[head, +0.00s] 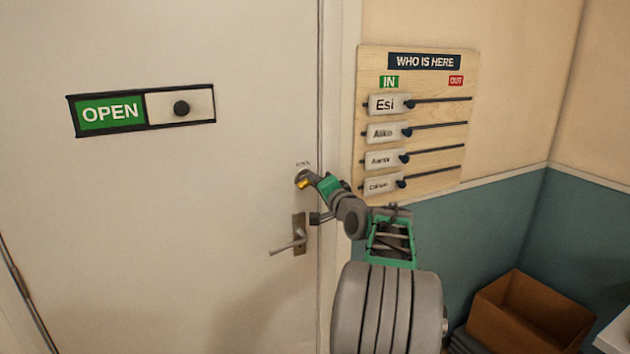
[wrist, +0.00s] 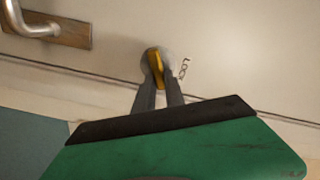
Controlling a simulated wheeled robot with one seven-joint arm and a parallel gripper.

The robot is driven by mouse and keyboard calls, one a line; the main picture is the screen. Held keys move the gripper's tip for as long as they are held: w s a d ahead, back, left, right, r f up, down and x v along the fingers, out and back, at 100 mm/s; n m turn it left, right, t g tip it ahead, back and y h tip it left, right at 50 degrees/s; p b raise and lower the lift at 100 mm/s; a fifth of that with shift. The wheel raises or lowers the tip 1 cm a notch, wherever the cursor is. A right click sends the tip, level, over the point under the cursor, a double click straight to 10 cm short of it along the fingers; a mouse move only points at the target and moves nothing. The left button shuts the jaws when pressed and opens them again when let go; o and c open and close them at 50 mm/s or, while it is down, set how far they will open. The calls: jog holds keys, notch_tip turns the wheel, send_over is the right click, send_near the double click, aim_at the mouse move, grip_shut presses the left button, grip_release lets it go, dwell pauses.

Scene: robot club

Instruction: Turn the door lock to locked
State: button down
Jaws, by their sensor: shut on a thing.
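The door lock is a round silver rosette with a yellow thumb-turn (head: 303,184), set in the door near its right edge, above the lever handle (head: 288,243). In the wrist view the yellow thumb-turn (wrist: 156,64) stands on its round plate, with small lettering beside it that reads like "LOCK". My gripper (head: 309,180) reaches it from the right. In the wrist view the two dark fingers of my gripper (wrist: 158,80) are shut on the thumb-turn. The fingers hide part of the plate.
A sliding sign (head: 110,113) on the door reads OPEN. A wooden "WHO IS HERE" board (head: 414,160) with several name sliders hangs on the wall, close above my arm. A cardboard box (head: 530,315) stands at lower right.

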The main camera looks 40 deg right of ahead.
jog(key=m, duration=0.1)
jog(key=m+p, duration=0.1)
jog(key=m, duration=0.1)
jog(key=m+p, duration=0.1)
jog(key=m, duration=0.1)
jog(key=shift+f, duration=0.35)
jog(key=shift+m, duration=0.3)
jog(key=c, duration=1.4)
grip_release()
jog(key=shift+d, duration=0.1)
jog(key=b+v, duration=0.2)
jog(key=v, duration=0.5)
jog(key=shift+s, duration=0.4)
